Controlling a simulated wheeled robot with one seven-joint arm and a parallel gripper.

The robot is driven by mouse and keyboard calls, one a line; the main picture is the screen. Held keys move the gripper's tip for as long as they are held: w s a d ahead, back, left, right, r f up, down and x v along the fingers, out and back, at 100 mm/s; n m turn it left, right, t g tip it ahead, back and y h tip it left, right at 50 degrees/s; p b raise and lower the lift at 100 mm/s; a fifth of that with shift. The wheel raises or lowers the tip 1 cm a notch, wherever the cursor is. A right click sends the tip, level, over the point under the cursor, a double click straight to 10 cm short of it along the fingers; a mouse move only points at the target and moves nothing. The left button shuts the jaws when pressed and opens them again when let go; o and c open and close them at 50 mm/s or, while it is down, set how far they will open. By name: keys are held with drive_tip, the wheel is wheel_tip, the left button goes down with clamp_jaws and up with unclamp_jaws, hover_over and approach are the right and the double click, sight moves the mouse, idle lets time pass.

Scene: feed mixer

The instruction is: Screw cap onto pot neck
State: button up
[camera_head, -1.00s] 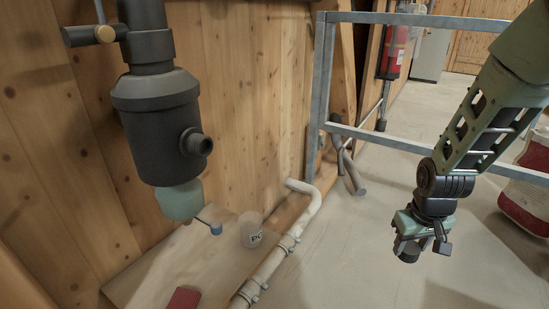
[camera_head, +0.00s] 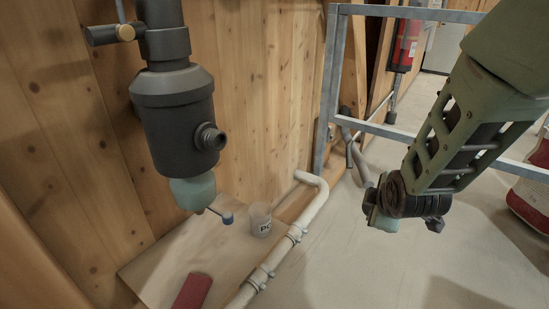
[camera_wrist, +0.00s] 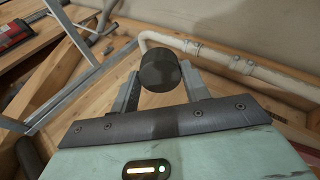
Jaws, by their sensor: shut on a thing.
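The dark grey pot (camera_head: 177,110) hangs upright by the wooden wall at left in the head view. Its short threaded neck (camera_head: 209,138) sticks out of its right side and is bare. My gripper (camera_head: 369,206) is well to the right of the neck, lower in the picture and apart from it. In the wrist view the dark round cap (camera_wrist: 159,70) is held between the two fingers, so the gripper is shut on it. In the head view the cap and fingertips cannot be told apart clearly.
A pale green bowl (camera_head: 192,192) is under the pot. A low board below holds a labelled clear cup (camera_head: 261,220) and a red object (camera_head: 192,291). A white pipe (camera_head: 290,240) and a metal frame (camera_head: 330,100) stand between the wall and the open floor.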

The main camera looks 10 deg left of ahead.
drive_tip(key=s+a+r+n+t+y+p, duration=0.1)
drive_tip(key=s+a+r+n+t+y, duration=0.15)
drive_tip(key=a+r+n+y, duration=0.7)
drive_tip(key=n+g+y+p, duration=0.1)
drive_tip(key=n+g+y, duration=0.5)
drive_tip(key=y, duration=0.1)
approach(220, 142)
drive_tip(key=shift+s+d+f, duration=0.1)
drive_tip(key=shift+s+d, duration=0.3)
drive_tip(key=shift+s, duration=0.2)
drive_tip(key=shift+w+b+x, duration=0.15)
drive_tip(key=shift+b+x, duration=0.25)
drive_tip(key=shift+x, duration=1)
drive_tip(key=shift+w+b+x, duration=0.15)
drive_tip(key=shift+b+x, duration=0.25)
drive_tip(key=shift+x, duration=0.95)
drive_tip(key=shift+d, duration=0.1)
drive_tip(key=shift+m+b, duration=0.25)
drive_tip(key=shift+b, duration=0.8)
drive_tip(key=shift+b+x, duration=0.65)
drive_tip(key=shift+x, duration=1)
